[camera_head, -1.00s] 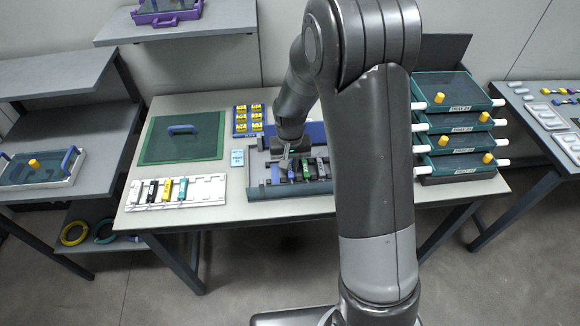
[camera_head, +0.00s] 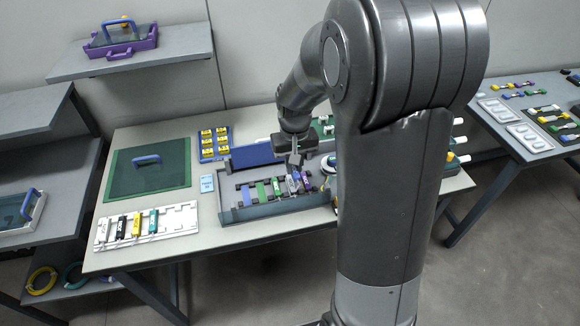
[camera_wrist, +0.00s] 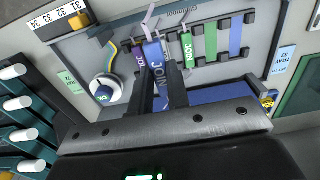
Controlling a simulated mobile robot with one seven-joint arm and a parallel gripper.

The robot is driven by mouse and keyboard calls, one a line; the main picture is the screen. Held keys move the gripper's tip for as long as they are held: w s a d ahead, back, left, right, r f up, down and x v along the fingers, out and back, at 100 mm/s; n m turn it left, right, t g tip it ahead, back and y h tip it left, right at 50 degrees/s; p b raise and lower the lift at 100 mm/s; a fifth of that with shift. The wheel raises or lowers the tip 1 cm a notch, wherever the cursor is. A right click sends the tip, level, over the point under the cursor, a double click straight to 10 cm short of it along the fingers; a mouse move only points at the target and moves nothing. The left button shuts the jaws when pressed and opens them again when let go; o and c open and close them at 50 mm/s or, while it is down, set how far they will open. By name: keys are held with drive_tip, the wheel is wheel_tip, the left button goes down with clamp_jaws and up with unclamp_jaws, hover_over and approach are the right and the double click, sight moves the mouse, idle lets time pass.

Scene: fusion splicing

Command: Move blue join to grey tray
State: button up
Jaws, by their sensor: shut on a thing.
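My gripper (camera_head: 295,158) is shut on the blue join (camera_wrist: 156,58), a narrow blue piece with white lettering and a pale wire at its far end. The join (camera_head: 291,184) is over the grey tray (camera_head: 232,214), between a purple join (camera_wrist: 139,58) and a green join (camera_wrist: 187,50). I cannot tell whether it rests in the tray or hangs just above it. The grey tray also holds plain green (camera_wrist: 210,42) and blue (camera_wrist: 236,38) strips, and dark holder bars.
A white rack (camera_head: 180,219) with black, yellow and teal joins lies left of the tray. A green mat-like panel (camera_head: 120,178) and a yellow-block holder (camera_head: 207,157) lie behind. A round white device (camera_wrist: 121,91) is close beside the tray.

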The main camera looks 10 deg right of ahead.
hover_over(246, 196)
wheel_tip(246, 196, down, 5)
drive_tip(key=shift+d+r, duration=0.1)
drive_tip(key=shift+r, duration=0.1)
drive_tip(key=shift+f, duration=2.25)
drive_tip(key=shift+f, duration=0.55)
drive_tip(key=o, duration=0.8)
drive_tip(key=shift+o, duration=0.2)
wheel_tip(246, 196, up, 11)
drive_tip(key=s+d+r+t, duration=0.3)
drive_tip(key=s+d+r, duration=0.6)
drive_tip(key=r, duration=0.4)
drive_tip(key=s+d+r+t, duration=0.1)
drive_tip(key=s+d+r, duration=0.1)
drive_tip(key=s, duration=0.5)
drive_tip(key=s+d+r+t, duration=0.1)
drive_tip(key=s+d, duration=0.1)
drive_tip(key=s, duration=0.5)
drive_tip(key=shift+s+r+t, duration=0.2)
drive_tip(key=shift+r+t, duration=0.1)
drive_tip(key=shift+r, duration=0.05)
